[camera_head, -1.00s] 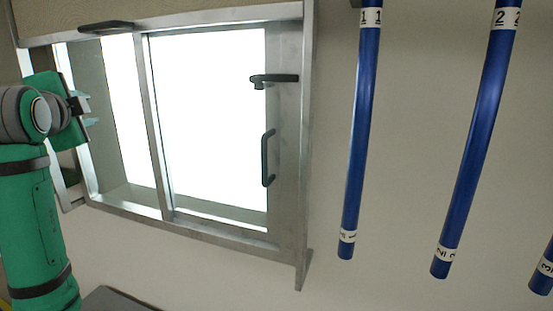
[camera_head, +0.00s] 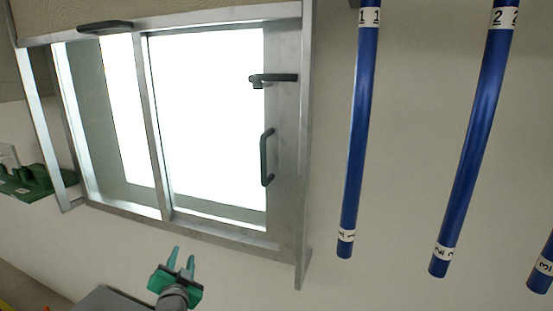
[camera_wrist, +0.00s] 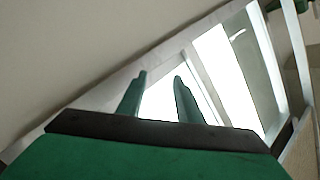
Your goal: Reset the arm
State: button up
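My gripper (camera_head: 180,260) is at the bottom of the head view, left of centre, below the window's lower frame. Its two teal fingers point up in the picture and stand apart with nothing between them. In the wrist view my gripper (camera_wrist: 160,95) also shows its two fingers apart, with the bright window behind the gap. The rod blanks are blue and hang at the right of the head view: rod 1 (camera_head: 357,130), rod 2 (camera_head: 474,140) and the lower end of rod 3 (camera_head: 542,270). My gripper is well to their left and touches none.
A metal-framed window (camera_head: 285,150) with dark handles fills the upper left. A green object (camera_head: 35,182) is at the far left edge. A grey flat surface (camera_head: 100,299) lies at the bottom beside my gripper. The wall between gripper and rods is clear.

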jog(key=s+d+f+n, duration=0.1)
jog(key=s+d+f, duration=0.35)
jog(key=f, duration=0.25)
jog(key=s+d+f+n, duration=0.1)
jog(key=s+d+f, duration=0.35)
jog(key=f, duration=0.35)
jog(key=s+d+f+n+h, duration=0.1)
jog(key=s+d+f, duration=0.4)
jog(key=s, duration=0.2)
jog(key=s+d+f+n, duration=0.1)
jog(key=s+d+f, duration=0.35)
jog(key=s, duration=0.25)
jog(key=s+d+r+h, duration=0.1)
jog(key=s+d, duration=0.2)
jog(key=s, duration=0.7)
jog(key=s+d+r+n+h, duration=0.1)
jog(key=s+d, duration=0.1)
jog(key=s, duration=0.8)
jog(key=s+d+r, duration=0.2)
jog(key=s+d, duration=0.1)
jog(key=s, duration=0.7)
jog(key=shift+d+n+g+h, duration=0.3)
jog(key=shift+d+g+h, duration=0.05)
jog(key=shift+g+h, duration=0.05)
